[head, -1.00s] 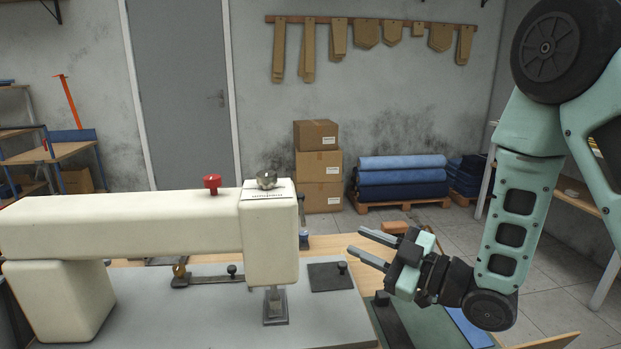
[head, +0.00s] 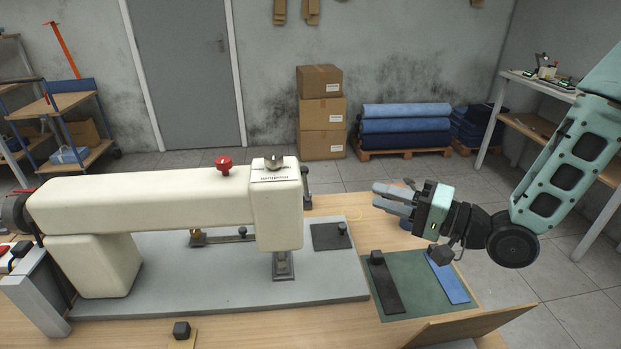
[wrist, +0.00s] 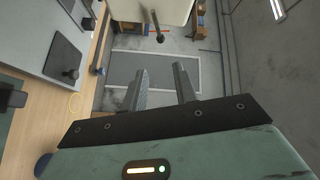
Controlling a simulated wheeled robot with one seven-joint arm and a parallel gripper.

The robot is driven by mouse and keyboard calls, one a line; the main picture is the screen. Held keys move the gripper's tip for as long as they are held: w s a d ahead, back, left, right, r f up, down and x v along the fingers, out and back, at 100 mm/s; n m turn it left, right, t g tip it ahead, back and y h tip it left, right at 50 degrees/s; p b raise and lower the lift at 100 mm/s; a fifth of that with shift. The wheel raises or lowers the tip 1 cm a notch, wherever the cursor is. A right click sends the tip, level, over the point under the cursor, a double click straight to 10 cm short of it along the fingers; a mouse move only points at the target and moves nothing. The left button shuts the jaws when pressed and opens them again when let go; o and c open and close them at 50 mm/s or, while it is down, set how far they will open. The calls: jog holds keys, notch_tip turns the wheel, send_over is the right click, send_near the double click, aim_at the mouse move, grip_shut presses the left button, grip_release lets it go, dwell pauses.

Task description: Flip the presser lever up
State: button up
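The cream sewing machine (head: 160,200) stands on a grey bed plate. A small dark lever (head: 306,186), which looks like the presser lever, sits at the right side of the machine head, partly hidden behind it in the head view. In the wrist view a dark lever with a round end (wrist: 158,34) hangs downward beside the cream head at the top. The presser foot (head: 283,265) is under the head, close to the plate. My gripper (head: 380,198) is open and empty, right of the machine head and apart from the lever. Its two fingers (wrist: 161,88) point toward the head.
A red knob (head: 224,163) and a metal dial (head: 275,162) top the machine. A green mat (head: 415,270) with dark and blue strips lies below my gripper. A tilted wooden board (head: 470,327) is at the front right. The air between gripper and head looks clear.

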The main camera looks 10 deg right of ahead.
aim_at(307, 174)
jog(key=b+x, duration=0.1)
jog(key=x, duration=1.5)
jog(key=shift+w+a, duration=0.1)
jog(key=shift+a, duration=0.05)
